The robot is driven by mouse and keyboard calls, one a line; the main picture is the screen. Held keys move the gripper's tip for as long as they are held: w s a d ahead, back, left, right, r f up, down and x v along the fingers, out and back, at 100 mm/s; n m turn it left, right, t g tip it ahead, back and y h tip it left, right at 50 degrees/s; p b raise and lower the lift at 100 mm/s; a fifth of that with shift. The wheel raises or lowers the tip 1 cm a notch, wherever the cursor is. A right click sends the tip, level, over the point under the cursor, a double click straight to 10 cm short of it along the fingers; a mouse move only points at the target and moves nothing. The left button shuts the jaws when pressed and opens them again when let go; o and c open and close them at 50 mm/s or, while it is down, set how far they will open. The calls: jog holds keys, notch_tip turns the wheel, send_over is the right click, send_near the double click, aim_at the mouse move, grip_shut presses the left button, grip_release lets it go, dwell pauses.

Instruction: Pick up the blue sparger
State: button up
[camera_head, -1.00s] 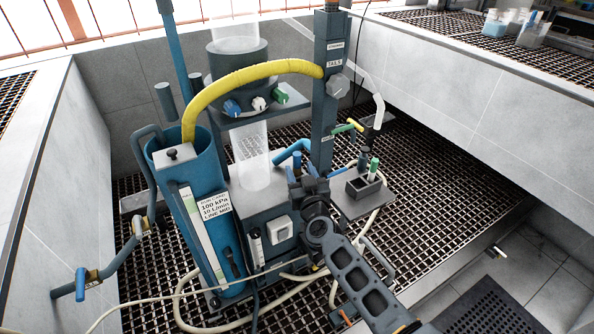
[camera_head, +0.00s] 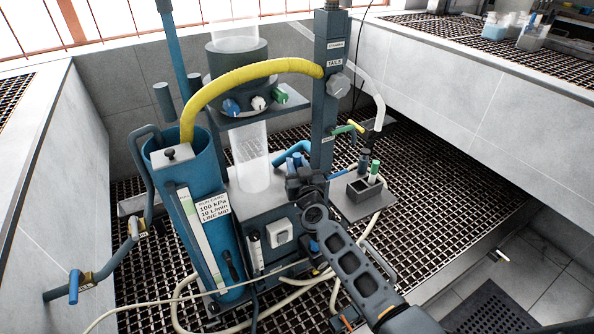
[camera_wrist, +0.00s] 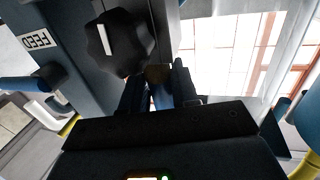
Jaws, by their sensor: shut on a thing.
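My gripper (camera_head: 300,176) is in front of the column of the flotation rig, with my arm reaching up from the lower right. It is shut on a blue piece, which I take as the blue sparger (camera_wrist: 162,97). In the wrist view the blue piece shows between the two dark fingers, with a brownish part at its far end. The gripper body hides much of it. In the head view small blue parts (camera_head: 296,160) show just above the fingers, but I cannot tell clearly which belong to the sparger.
A small dark holder (camera_head: 352,192) with a green-topped piece (camera_head: 374,170) stands on a side plate to the right. A black knob (camera_wrist: 120,42) is close to the fingers. A blue cylinder (camera_head: 219,235), a yellow hose (camera_head: 250,72) and pale hoses crowd the left.

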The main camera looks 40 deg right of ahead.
grip_shut()
jog(key=shift+r, duration=0.1)
